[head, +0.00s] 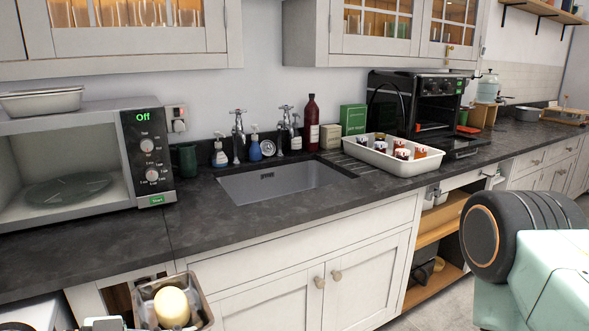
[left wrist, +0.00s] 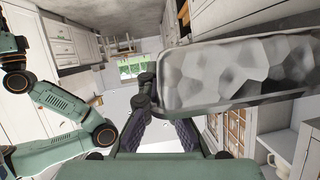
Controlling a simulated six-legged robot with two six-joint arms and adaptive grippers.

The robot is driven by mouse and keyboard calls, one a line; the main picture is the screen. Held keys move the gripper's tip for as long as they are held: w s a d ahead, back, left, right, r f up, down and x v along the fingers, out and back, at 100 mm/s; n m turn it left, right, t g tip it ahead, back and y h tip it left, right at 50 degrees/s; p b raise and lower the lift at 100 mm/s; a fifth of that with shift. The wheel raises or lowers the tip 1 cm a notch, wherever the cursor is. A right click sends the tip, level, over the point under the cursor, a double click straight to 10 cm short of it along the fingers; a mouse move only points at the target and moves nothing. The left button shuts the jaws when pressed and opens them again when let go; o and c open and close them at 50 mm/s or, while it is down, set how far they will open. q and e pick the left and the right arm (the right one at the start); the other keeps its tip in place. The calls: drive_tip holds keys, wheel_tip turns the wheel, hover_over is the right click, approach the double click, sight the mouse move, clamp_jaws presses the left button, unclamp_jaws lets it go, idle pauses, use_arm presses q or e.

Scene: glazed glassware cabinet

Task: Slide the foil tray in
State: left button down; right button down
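The foil tray (head: 207,302) is at the bottom of the head view, in front of the counter, with a pale rounded item (head: 172,307) in it. In the left wrist view the tray's crinkled silver underside or wall (left wrist: 240,75) fills the upper right. My left gripper (left wrist: 160,110) has its fingers at the tray's near rim, one on each side, and appears closed on it. The microwave (head: 85,160) at left shows its cavity and glass turntable (head: 68,189); its display reads Off. A black countertop oven (head: 418,105) stands farther right, its door seemingly lowered. My right gripper is out of view.
A sink (head: 285,182) is set in the dark counter. A white tray of jars (head: 392,160) stands right of it, before the oven. A dish (head: 42,102) sits on the microwave. Bottles (head: 312,122) line the wall. Counter before the microwave is clear.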

use_arm(q)
wheel_tip(320, 180, down, 8)
drive_tip(key=s, duration=0.2)
drive_tip(key=shift+f, duration=0.15)
